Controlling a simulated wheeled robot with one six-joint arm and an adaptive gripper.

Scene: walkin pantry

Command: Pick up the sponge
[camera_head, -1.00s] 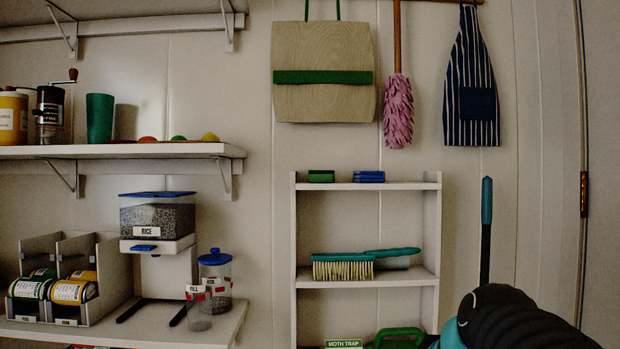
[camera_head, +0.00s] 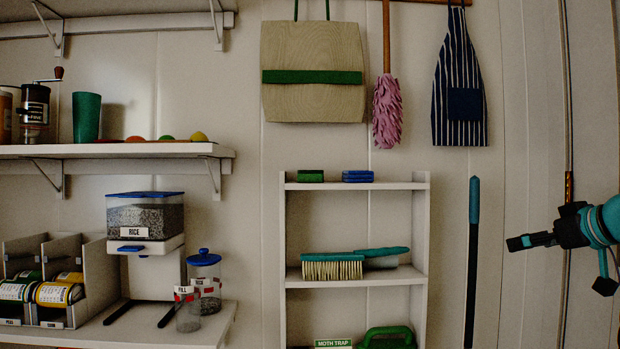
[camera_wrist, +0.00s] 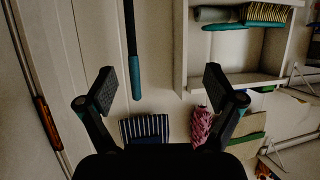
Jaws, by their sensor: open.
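Two small blocks lie on the top board of the white shelf unit (camera_head: 283,240) in the head view. One is a green block (camera_head: 311,176) and the other a blue block (camera_head: 357,176); both look sponge-like, and I cannot tell which one the task names. My gripper (camera_head: 518,243) is at the right edge of the head view, pointing left, apart from the shelf unit and lower than its top board. In the wrist view my gripper (camera_wrist: 158,88) has its fingers wide apart with nothing between them. The wrist picture is upside down.
A teal-handled brush (camera_head: 333,267) lies on the middle board. A long teal-topped pole (camera_head: 473,250) stands between my gripper and the shelf unit. A striped apron (camera_head: 460,90), pink duster (camera_head: 387,112) and beige bag (camera_head: 313,100) hang above.

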